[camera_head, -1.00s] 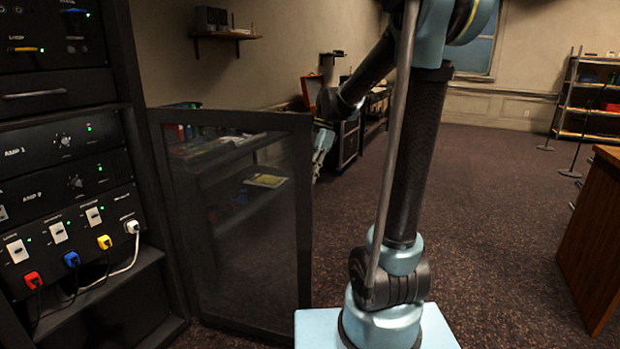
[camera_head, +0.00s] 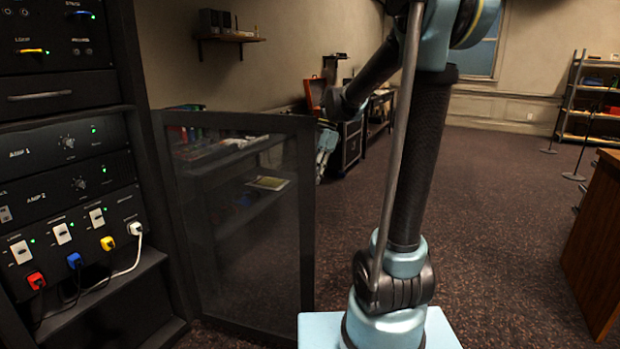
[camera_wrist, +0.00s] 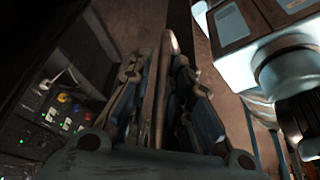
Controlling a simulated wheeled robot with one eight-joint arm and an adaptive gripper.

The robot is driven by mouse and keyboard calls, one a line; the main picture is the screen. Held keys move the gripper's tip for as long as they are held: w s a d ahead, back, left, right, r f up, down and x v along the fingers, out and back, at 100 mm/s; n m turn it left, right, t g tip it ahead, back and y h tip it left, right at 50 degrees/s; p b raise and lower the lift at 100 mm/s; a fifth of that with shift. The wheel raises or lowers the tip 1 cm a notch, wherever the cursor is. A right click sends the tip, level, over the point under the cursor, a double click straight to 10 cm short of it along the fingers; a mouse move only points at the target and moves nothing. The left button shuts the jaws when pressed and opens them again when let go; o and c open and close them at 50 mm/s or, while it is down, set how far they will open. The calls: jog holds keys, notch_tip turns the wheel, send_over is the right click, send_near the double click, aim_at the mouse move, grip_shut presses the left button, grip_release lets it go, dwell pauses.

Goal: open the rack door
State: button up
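The rack door (camera_head: 238,225) is a dark-framed, see-through panel. In the head view it stands swung out from the rack (camera_head: 75,165), to the right of its front, and the shelves with the amps are exposed. My gripper (camera_head: 325,140) is partly hidden behind the door's upper right edge. In the wrist view my gripper (camera_wrist: 161,85) has one finger on each side of the door's edge (camera_wrist: 157,95), close against it. The gripper appears shut on this edge; the exact contact at the tips is dark.
Colored plugs (camera_head: 73,260) and cables sit in the rack's lower panel. A wooden desk (camera_head: 600,235) stands at the right. Metal shelving (camera_head: 588,100) and a wall shelf (camera_head: 230,38) are farther back. The carpet beyond the door is largely clear.

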jog(key=v, duration=1.1)
jog(key=shift+r, duration=0.15)
jog(key=s+d+f+m+t+h, duration=0.2)
jog(key=s+d+f+m, duration=0.4)
jog(key=s+f+m, duration=0.5)
jog(key=s+d+f+m+t+h, duration=0.1)
jog(key=s+d+f+m+t, duration=0.2)
jog(key=s+f+m, duration=0.9)
jog(key=s+d+m, duration=0.2)
jog(key=shift+d+f+h, duration=0.25)
jog(key=shift+d+h, duration=0.15)
jog(key=shift+d, duration=0.15)
